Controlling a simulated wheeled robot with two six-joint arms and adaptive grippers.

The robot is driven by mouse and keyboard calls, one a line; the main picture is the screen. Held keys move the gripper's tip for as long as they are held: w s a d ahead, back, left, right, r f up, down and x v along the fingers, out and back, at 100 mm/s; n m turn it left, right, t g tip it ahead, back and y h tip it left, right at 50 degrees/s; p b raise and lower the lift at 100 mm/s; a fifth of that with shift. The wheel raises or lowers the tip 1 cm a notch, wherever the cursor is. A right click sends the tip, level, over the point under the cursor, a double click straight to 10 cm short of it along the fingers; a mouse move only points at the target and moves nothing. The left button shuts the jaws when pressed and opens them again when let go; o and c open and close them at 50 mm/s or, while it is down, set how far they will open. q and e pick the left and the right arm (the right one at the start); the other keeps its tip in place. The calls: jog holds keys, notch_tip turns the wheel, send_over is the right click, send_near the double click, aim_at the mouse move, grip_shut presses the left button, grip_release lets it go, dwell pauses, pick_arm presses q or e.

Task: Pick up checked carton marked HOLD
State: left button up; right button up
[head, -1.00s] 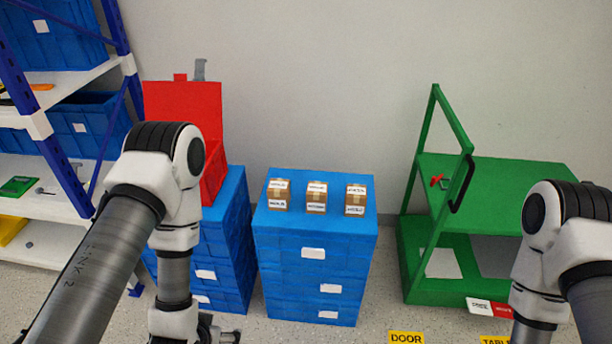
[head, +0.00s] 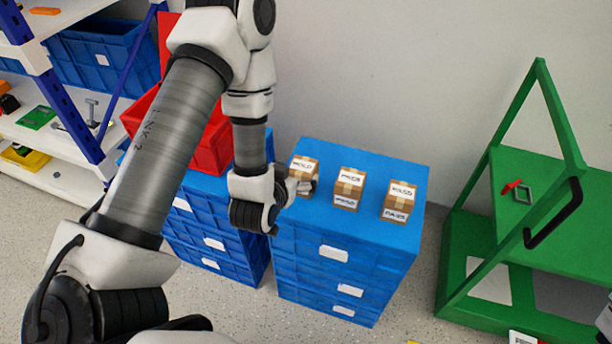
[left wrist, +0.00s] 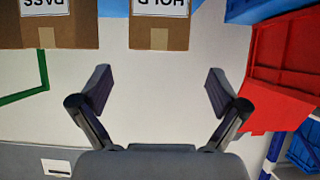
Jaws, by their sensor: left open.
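The carton marked HOLD (head: 305,165) is a small brown box with tape and white labels. It stands at the left of a row of three cartons on the blue crate stack (head: 395,160). My left gripper (head: 301,186) is in front of it, partly covering its lower front. In the left wrist view the carton (left wrist: 158,40) appears upside down, its HOLD label readable. The open fingers (left wrist: 160,92) are spread wider than the box, with the box beyond them and nothing between them.
The middle carton (head: 349,188) and right carton (head: 399,200) carry PASS labels, with small gaps between boxes. A red bin (head: 208,150) stands on another blue stack at left. A green cart (head: 590,215) is at right, a shelf (head: 80,145) at far left.

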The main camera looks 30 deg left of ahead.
aim_at(302, 166)
pick_arm(q)
jog(key=x, duration=0.7)
jog(key=shift+f, duration=0.1)
jog(key=shift+d, duration=0.1)
jog(key=c, duration=1.4)
